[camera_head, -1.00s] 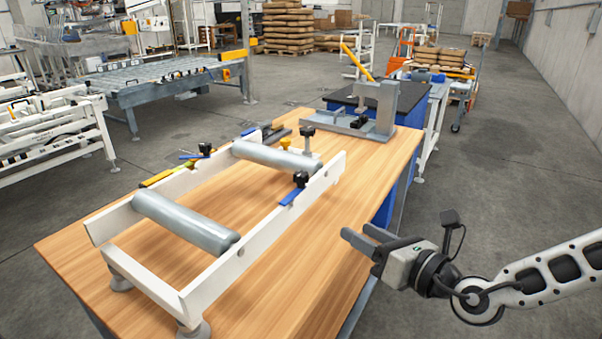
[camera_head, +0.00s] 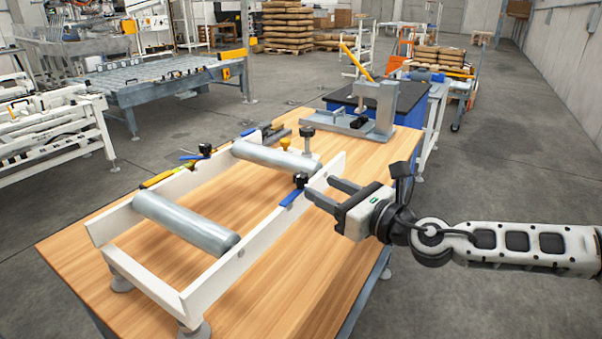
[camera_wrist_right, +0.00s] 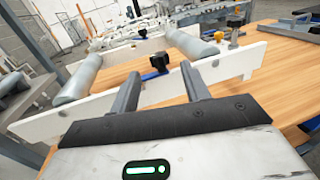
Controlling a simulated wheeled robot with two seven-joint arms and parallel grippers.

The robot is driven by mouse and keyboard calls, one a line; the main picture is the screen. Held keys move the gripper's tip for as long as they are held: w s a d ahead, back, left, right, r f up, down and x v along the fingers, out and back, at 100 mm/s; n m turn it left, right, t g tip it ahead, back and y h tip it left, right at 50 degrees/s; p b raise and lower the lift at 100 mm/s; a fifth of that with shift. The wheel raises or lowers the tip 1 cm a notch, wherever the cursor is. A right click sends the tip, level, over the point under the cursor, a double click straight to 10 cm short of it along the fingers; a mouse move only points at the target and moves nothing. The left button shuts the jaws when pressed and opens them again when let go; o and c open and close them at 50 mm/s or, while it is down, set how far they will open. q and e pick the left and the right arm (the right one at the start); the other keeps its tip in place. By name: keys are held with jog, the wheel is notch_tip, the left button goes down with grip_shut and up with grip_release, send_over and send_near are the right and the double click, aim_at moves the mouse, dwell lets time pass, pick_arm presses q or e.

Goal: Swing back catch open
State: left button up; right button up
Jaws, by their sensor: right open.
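A white frame (camera_head: 215,285) with two grey rollers (camera_head: 185,222) stands on the wooden table. On its near rail sits a blue catch (camera_head: 291,197) with a black knob (camera_head: 300,180). Another black knob (camera_head: 205,150) and a yellow strip (camera_head: 160,178) sit on the far rail. I cannot tell which catch is the back one. My right gripper (camera_head: 320,187) is open and empty, just right of the near-rail knob. In the right wrist view that knob (camera_wrist_right: 158,61) appears between the open fingertips (camera_wrist_right: 160,74), apparently beyond them. My left gripper is out of view.
The wooden table (camera_head: 290,285) is bare in front of the frame. A grey fixture (camera_head: 383,110) with a yellow handle stands at the table's far end. A taller knob post (camera_head: 307,140) rises behind the far roller. Floor to the right is clear.

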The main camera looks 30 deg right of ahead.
aim_at(307, 178)
jog(key=p+x, duration=0.2)
jog(key=x, duration=0.4)
jog(key=shift+w+a+r, duration=0.15)
jog(key=shift+w, duration=0.05)
jog(key=shift+w+a+p, duration=0.15)
jog(key=shift+w+p, duration=0.2)
jog(key=c, duration=0.9)
